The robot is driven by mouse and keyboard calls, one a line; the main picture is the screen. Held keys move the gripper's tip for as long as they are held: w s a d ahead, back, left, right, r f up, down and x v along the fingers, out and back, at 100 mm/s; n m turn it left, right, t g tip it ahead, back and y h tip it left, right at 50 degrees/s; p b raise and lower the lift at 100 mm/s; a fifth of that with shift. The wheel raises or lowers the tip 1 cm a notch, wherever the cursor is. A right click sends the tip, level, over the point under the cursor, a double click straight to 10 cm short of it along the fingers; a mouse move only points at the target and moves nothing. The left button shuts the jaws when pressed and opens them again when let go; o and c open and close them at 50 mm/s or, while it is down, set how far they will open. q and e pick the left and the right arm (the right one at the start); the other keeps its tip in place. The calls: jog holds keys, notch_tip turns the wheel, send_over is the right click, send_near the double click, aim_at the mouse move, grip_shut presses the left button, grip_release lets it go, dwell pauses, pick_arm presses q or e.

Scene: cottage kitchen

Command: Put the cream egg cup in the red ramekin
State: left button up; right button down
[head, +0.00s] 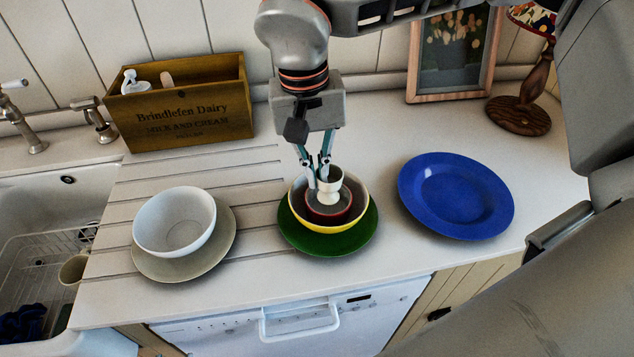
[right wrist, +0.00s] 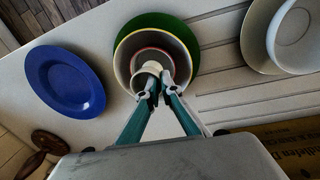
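The cream egg cup (head: 328,186) stands upright within the outline of the red ramekin (head: 330,218); whether its foot touches the bottom I cannot tell. The ramekin sits in a yellow-rimmed bowl (head: 357,208) on a green plate (head: 331,242). My right gripper (head: 318,176) reaches down from above, its fingertips close together at the egg cup's rim, seemingly pinching its wall. In the right wrist view, the egg cup (right wrist: 147,69) shows at the tips of my right gripper (right wrist: 158,80). My left gripper is not in view.
A white bowl (head: 176,222) on a beige plate (head: 226,240) stands to the left, a blue plate (head: 455,194) to the right. A wooden box (head: 190,117), a picture frame (head: 451,52) and a lamp (head: 522,108) stand at the back. The sink (head: 50,210) is at far left.

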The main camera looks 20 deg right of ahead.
jog(key=shift+f, duration=1.55)
jog(key=shift+f, duration=0.3)
jog(key=c, duration=2.3)
grip_release()
jog(key=shift+r, duration=0.1)
jog(key=r, duration=0.8)
jog(key=a+r, duration=0.1)
jog(key=r, duration=0.3)
jog(key=shift+w+r, duration=0.2)
jog(key=shift+s, duration=0.1)
